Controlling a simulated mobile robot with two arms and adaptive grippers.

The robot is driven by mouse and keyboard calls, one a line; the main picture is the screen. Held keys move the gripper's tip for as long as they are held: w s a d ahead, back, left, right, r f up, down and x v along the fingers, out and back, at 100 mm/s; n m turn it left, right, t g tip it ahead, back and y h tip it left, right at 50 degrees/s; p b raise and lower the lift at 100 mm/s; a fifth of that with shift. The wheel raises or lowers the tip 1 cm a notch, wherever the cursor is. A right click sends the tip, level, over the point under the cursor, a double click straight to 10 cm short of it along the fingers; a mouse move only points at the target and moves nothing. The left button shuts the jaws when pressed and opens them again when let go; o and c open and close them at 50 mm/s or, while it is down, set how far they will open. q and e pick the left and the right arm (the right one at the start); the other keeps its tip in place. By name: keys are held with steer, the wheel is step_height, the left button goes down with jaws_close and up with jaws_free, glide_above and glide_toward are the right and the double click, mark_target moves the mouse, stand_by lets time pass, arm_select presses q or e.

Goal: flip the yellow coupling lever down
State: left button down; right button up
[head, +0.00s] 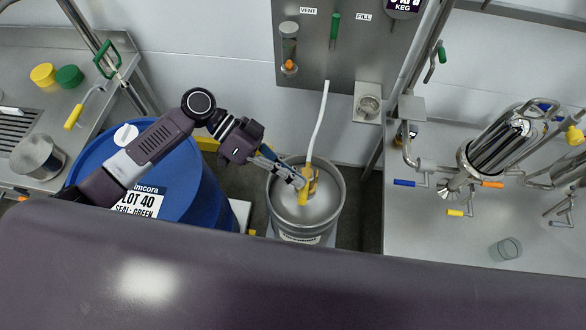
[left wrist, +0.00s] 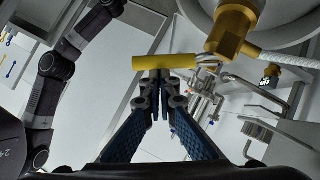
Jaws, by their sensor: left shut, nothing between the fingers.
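My left gripper (head: 297,181) is shut and empty beside the coupling. In the left wrist view its closed fingertips (left wrist: 155,78) meet the lever's edge; I cannot tell whether they touch. My right gripper is not in view.
A blue drum (head: 95,165) stands left of the keg, under my left arm. A steel wall panel (head: 345,60) with a green-handled valve (head: 334,28) rises behind. A steel bench (head: 430,225) with piping and a glass beaker (head: 506,249) is at the right.

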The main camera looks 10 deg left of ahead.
arm_select(q)
steer(key=shift+s+f, duration=0.1)
steer(key=shift+s+f, duration=0.1)
steer(key=shift+s, duration=0.05)
stand_by(0.3)
steer(key=shift+s+f+m+t+b, duration=0.25)
steer(key=shift+m+t+b, duration=0.15)
steer(key=shift+t+b, duration=0.1)
steer(key=shift+s+f+m+t+b, duration=0.55)
steer(key=shift+f+b, duration=0.2)
steer(key=shift+b, duration=0.45)
steer(key=shift+s+f+m+t+b, duration=0.45)
steer(key=shift+f+t+b, duration=0.25)
steer(key=shift+b, duration=0.45)
